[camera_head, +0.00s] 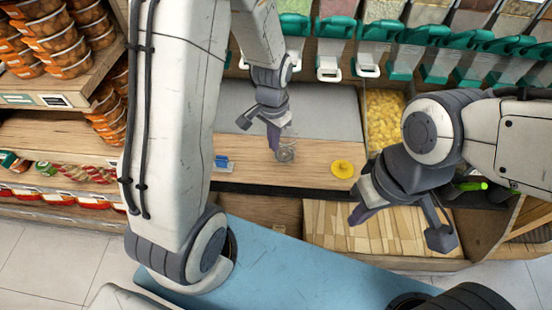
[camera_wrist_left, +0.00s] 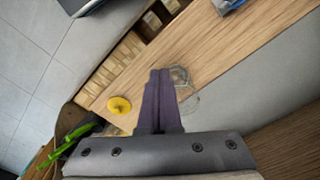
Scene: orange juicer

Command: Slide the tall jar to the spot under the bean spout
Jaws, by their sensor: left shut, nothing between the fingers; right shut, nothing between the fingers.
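The tall jar (camera_head: 287,154) looks like clear glass and is hard to make out. It is on the wooden counter, right beside the fingertips of my left gripper (camera_head: 273,148). In the left wrist view the jar (camera_wrist_left: 188,102) shows faintly just right of the shut purple fingers (camera_wrist_left: 158,75), which partly cover it; I cannot tell whether they touch. My right gripper (camera_head: 357,217) is shut and empty over the front edge, away from the jar. Several bean spouts with teal handles and white outlets (camera_head: 329,69) line the back; I cannot tell which one is meant.
A yellow lid (camera_head: 342,168) lies on the counter (camera_head: 240,172) right of the jar. A small blue item (camera_head: 222,162) is to the left. A bin of yellow pieces (camera_head: 386,112) stands behind at the right. A grey surface (camera_head: 335,115) lies clear behind the jar.

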